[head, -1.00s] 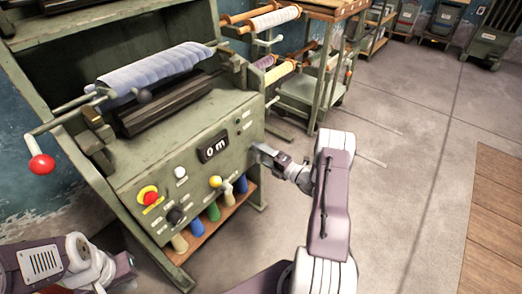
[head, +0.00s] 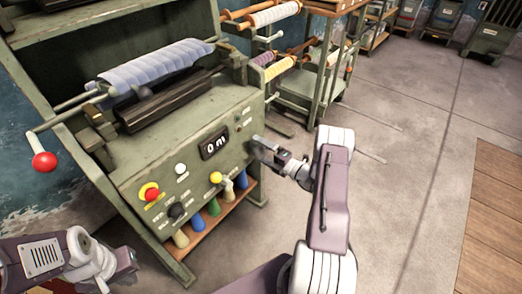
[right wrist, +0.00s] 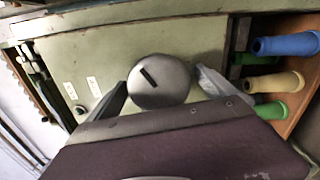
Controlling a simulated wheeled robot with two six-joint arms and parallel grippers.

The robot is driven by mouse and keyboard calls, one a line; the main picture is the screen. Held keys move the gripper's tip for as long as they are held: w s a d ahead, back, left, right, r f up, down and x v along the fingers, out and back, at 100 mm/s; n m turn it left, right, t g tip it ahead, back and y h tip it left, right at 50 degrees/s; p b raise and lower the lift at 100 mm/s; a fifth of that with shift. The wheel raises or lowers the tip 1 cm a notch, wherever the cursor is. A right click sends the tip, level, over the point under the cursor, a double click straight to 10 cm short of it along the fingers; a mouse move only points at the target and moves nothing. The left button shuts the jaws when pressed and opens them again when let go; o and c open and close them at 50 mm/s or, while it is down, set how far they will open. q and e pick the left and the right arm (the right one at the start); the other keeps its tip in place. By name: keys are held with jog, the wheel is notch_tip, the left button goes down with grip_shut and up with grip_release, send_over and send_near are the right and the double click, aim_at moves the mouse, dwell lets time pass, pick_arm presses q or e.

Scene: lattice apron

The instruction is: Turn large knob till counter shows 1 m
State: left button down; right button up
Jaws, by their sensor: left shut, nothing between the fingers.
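The large knob (right wrist: 160,82) is a round grey metal knob with a black slot mark, on the green machine panel in the right wrist view. In the head view my right gripper (head: 257,147) hides most or all of it at the panel's right side. In the wrist view the right gripper (right wrist: 160,90) is open, one finger either side of the knob; I cannot tell whether they touch it. The counter (head: 214,144) on the panel reads 0 m. My left gripper (head: 131,262) is shut and empty at lower left, away from the panel.
A red-balled crank (head: 44,162) sticks out left. Several coloured spools stand on the shelf below.

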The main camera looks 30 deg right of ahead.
jog(key=p+v, duration=0.2)
jog(key=v, duration=0.7)
